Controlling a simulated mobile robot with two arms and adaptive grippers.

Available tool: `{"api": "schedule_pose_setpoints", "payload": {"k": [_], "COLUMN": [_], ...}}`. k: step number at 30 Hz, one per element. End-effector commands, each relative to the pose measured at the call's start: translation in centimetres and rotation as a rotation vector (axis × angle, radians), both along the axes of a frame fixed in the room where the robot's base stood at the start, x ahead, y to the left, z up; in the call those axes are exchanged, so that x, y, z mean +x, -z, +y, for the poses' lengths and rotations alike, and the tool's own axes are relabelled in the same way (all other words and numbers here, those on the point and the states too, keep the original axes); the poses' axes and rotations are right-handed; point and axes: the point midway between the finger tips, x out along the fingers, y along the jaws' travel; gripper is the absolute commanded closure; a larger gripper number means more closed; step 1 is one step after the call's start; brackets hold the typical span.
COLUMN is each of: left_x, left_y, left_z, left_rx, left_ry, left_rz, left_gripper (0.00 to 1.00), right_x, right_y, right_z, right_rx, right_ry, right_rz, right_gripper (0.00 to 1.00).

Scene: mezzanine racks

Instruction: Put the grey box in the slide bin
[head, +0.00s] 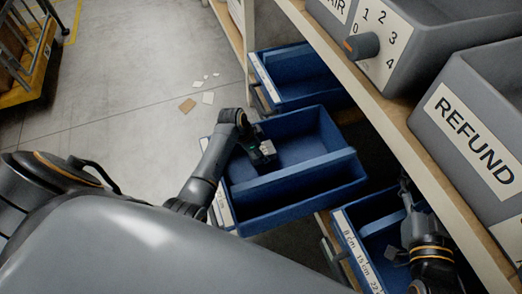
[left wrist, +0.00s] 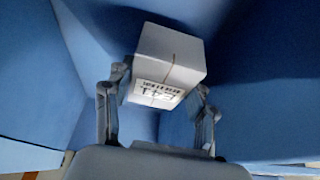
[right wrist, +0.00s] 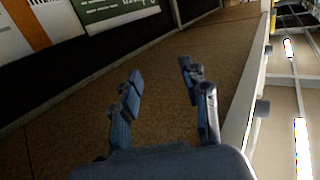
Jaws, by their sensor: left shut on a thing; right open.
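The small grey box (head: 267,147) is between the fingers of my left gripper (head: 262,154), over the pulled-out middle blue bin (head: 300,212). In the left wrist view the grey box (left wrist: 170,58) has a printed label, and the left gripper's fingers (left wrist: 158,108) are shut on its sides. Blue bin walls surround it there. I cannot tell whether the box touches the bin floor. My right gripper (head: 406,188) is at the right, above the lower blue bin. In the right wrist view it (right wrist: 160,80) is open and empty, in front of a brown board.
Another blue bin (head: 303,103) sits beyond the middle one. Grey bins, one marked REFUND (head: 472,131), stand on the shelf above. Scraps (head: 188,105) lie on the floor. A yellow cart (head: 22,85) stands far left.

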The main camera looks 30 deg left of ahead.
Motion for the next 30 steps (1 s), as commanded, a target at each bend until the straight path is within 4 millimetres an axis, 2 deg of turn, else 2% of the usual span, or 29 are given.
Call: {"api": "schedule_pose_setpoints", "payload": {"k": [21, 22, 24, 25, 30], "left_x": [0.0, 0.0, 0.0, 0.0, 0.0], "left_y": [1.1, 1.2, 1.2, 1.2, 1.2], "left_z": [0.0, 0.0, 0.0, 0.0, 0.0], "left_rx": [0.001, 0.000, 0.000, 0.000, 0.000], "left_ry": [0.000, 0.000, 0.000, 0.000, 0.000], "left_rz": [-0.001, 0.000, 0.000, 0.000, 0.000], "left_gripper": [0.77, 0.40, 0.26, 0.21, 0.21], "right_x": [0.2, 0.2, 0.2, 0.2, 0.3], "right_y": [-1.5, -1.6, -1.6, -1.7, -1.7], "right_z": [0.3, 0.3, 0.3, 0.3, 0.4], "right_rx": [0.021, 0.022, 0.022, 0.022, 0.021], "right_ry": [-0.005, -0.005, -0.006, -0.006, -0.006], "right_rz": [-0.080, -0.082, -0.083, -0.084, -0.083], "right_gripper": [0.55, 0.55, 0.55, 0.55, 0.55]}}
